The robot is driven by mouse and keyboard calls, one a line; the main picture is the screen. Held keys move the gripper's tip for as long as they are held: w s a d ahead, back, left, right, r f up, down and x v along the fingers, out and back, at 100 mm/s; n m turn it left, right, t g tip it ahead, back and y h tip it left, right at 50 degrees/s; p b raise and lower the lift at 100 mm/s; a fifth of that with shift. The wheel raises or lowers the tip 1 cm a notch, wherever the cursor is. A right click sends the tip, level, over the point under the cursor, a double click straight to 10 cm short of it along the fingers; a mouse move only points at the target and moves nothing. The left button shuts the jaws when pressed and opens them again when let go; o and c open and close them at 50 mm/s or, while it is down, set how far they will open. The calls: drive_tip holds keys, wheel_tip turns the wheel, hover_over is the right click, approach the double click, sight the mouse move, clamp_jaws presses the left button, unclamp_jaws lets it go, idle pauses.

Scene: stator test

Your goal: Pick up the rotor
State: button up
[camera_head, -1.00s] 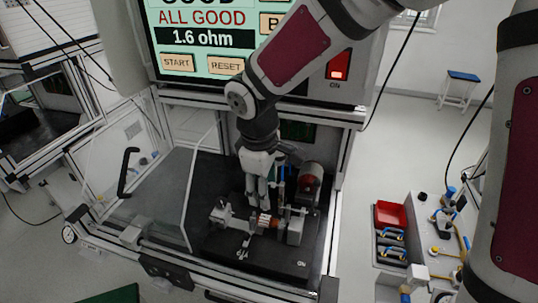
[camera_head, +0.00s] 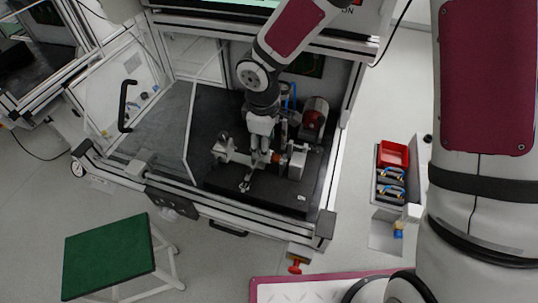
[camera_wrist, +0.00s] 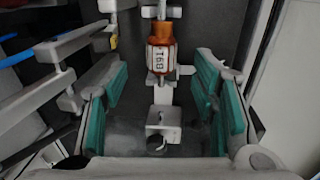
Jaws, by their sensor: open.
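The rotor (camera_wrist: 161,57) is a copper-orange cylinder with a white printed label and a shaft, held in the test fixture. In the wrist view it lies at top centre, between and a little beyond my gripper's (camera_wrist: 163,100) two teal-padded fingers. The fingers are apart, with nothing held between them. The grey metal fixture (camera_head: 297,162) stands on a black plate inside the test bench.
A clear guard panel with a black handle (camera_head: 125,104) stands left of the fixture. A motor-like cylinder (camera_head: 314,115) is close behind at right. A red bin (camera_head: 393,154) sits right of the bench. A green-topped stool (camera_head: 108,256) stands in front on the floor.

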wheel_tip(320, 180, down, 5)
drive_tip(key=shift+w+r+p, duration=0.1)
drive_tip(key=shift+w+p, duration=0.05)
drive_tip(key=shift+p, duration=0.2)
drive_tip(key=shift+c, duration=0.3)
clamp_jaws()
